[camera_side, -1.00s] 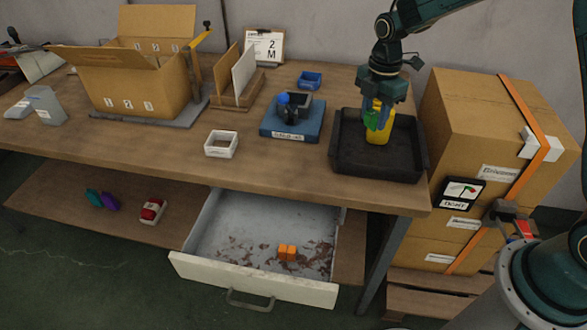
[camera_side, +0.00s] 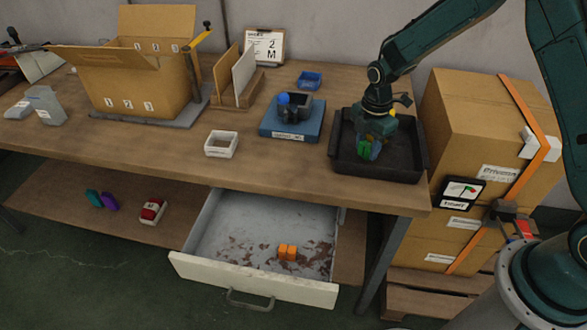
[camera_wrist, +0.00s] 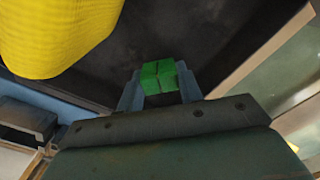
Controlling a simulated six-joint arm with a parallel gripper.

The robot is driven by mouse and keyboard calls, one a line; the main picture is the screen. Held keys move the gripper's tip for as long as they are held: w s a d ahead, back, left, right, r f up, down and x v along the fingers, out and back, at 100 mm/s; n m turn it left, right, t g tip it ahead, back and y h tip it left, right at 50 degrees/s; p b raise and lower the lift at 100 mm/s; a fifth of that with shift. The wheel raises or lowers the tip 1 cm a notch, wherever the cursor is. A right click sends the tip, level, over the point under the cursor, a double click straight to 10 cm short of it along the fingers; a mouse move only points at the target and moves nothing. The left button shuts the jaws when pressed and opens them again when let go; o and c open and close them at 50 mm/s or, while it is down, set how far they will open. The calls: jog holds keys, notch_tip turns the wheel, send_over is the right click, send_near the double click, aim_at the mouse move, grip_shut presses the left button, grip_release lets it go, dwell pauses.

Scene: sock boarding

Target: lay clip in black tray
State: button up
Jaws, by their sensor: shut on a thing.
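My gripper (camera_side: 369,148) is shut on a small green clip (camera_side: 363,149), low inside the black tray (camera_side: 400,172) at the right end of the table. In the wrist view the green clip (camera_wrist: 152,78) sits between the two fingertips, with the dark tray floor behind it. I cannot tell whether the clip touches the floor. A yellow thing (camera_wrist: 55,35) stands close by in the wrist view; in the side view my gripper mostly hides it.
A blue platform (camera_side: 277,131) with a dark device stands left of the tray, and a white square frame (camera_side: 221,144) further left. Stacked cardboard boxes (camera_side: 490,130) rise right of the table.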

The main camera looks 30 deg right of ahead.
aim_at(368, 145)
jog(key=shift+f, duration=0.6)
jog(key=shift+f, duration=0.15)
jog(key=o, duration=0.9)
jog(key=shift+o, duration=0.2)
notch_tip(368, 145, up, 11)
jog(key=shift+r, duration=0.7)
jog(key=shift+r, duration=0.1)
